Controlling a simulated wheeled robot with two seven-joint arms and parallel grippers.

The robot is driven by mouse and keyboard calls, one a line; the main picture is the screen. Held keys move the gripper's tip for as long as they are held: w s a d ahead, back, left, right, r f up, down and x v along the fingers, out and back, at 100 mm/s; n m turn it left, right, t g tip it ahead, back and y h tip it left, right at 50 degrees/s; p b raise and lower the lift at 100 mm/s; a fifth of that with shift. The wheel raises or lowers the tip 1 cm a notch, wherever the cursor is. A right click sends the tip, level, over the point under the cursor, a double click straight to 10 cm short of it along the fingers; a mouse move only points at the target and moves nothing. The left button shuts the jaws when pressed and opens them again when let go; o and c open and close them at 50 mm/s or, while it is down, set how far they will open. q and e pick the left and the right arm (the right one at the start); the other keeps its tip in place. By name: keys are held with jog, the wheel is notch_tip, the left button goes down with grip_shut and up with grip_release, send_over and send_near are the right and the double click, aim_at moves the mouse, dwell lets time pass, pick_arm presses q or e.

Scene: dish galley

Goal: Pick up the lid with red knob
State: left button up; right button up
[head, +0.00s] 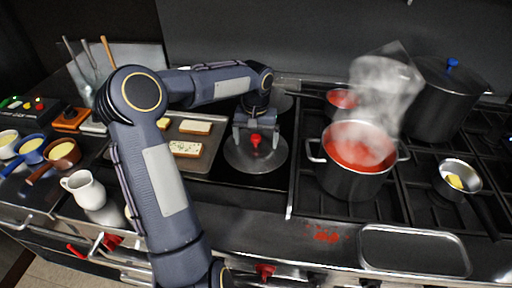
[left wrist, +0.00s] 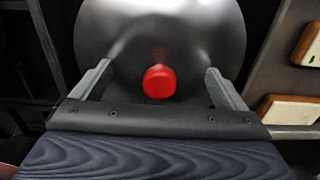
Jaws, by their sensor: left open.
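The lid with red knob is a round metal lid (head: 270,166) lying on the dark surface left of the burners. Its red knob (head: 255,139) shows between my left gripper's fingers. In the left wrist view the lid (left wrist: 160,25) fills the top middle and the knob (left wrist: 159,81) sits midway between the fingers. My left gripper (head: 256,140) is open over the lid, one finger on each side of the knob and apart from it. It also shows in the left wrist view (left wrist: 158,88). My right gripper is not in view.
A steaming pot of red sauce (head: 347,184) stands on the stove to the right, with a small pan (head: 458,178) farther right. A tray (head: 214,131) with bread slices lies left of the lid. A white jug (head: 86,190) stands at the front left.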

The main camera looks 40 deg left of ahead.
pick_arm(q)
jog(key=shift+s+f, duration=0.1)
jog(key=shift+s, duration=0.05)
grip_shut()
dwell(0.4)
